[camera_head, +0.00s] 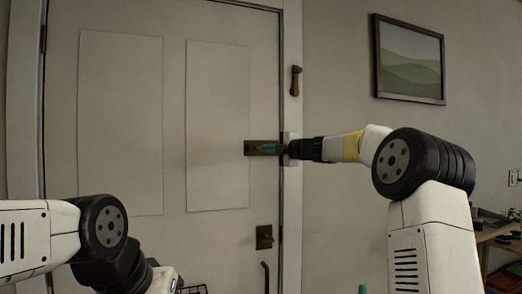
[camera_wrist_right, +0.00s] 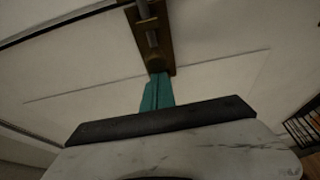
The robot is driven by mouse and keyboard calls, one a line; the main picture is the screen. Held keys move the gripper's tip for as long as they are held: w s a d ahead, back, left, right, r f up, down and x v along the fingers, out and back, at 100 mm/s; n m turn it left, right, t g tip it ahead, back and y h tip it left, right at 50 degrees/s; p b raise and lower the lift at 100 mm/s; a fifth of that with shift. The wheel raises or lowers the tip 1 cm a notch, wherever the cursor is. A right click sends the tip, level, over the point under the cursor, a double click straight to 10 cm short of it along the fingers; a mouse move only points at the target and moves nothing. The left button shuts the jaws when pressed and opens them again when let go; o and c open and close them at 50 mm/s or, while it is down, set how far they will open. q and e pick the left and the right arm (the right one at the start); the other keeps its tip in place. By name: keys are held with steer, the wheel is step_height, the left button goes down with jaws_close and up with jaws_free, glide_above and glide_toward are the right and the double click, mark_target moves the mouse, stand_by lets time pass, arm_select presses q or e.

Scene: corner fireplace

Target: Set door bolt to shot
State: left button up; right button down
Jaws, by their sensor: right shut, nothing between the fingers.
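The door bolt (camera_head: 251,148) is a dark brass plate with a rod, mounted sideways on the pale door (camera_head: 218,110) near its right edge. In the right wrist view the bolt's plate (camera_wrist_right: 136,20) runs up from the centre, with a grey rod and a round brass knob (camera_wrist_right: 157,60). My right gripper (camera_head: 270,148) is at the bolt, its teal fingers together and empty. In the right wrist view its fingertips (camera_wrist_right: 157,79) end right at the knob; I cannot tell whether they touch it. My left arm shows at lower left, but its fingers are out of sight.
A door lock plate (camera_head: 264,237) and a handle (camera_head: 266,276) are below. A framed picture (camera_head: 409,60) hangs on the right wall. A wooden table (camera_head: 487,234) with small items stands at far right.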

steer(key=shift+w+d, duration=0.1)
steer(key=shift+d, duration=0.15)
steer(key=s+a, duration=0.2)
steer(key=a, duration=0.3)
steer(key=v, duration=1)
steer(key=shift+w+d, duration=0.25)
steer(key=shift+d, duration=0.1)
steer(key=s+d+f+m+h, duration=0.4)
steer(key=s+d+m+h, duration=0.15)
steer(key=s+m, duration=0.3)
steer(key=s+d+f+m+h, duration=0.5)
steer(key=s+m+h, duration=0.15)
steer(key=m, duration=0.35)
steer(key=s+a+f+m+g+y, duration=0.1)
steer(key=s+a+f+m+g, duration=0.1)
steer(key=s+f, duration=0.7)
steer(key=s+a+f+m+g+y, duration=0.2)
steer(key=s+f+m+g, duration=0.2)
steer(key=s+f, duration=0.5)
steer(key=s+g, duration=0.2)
steer(key=s, duration=0.4)
steer(key=shift+a+f, duration=0.4)
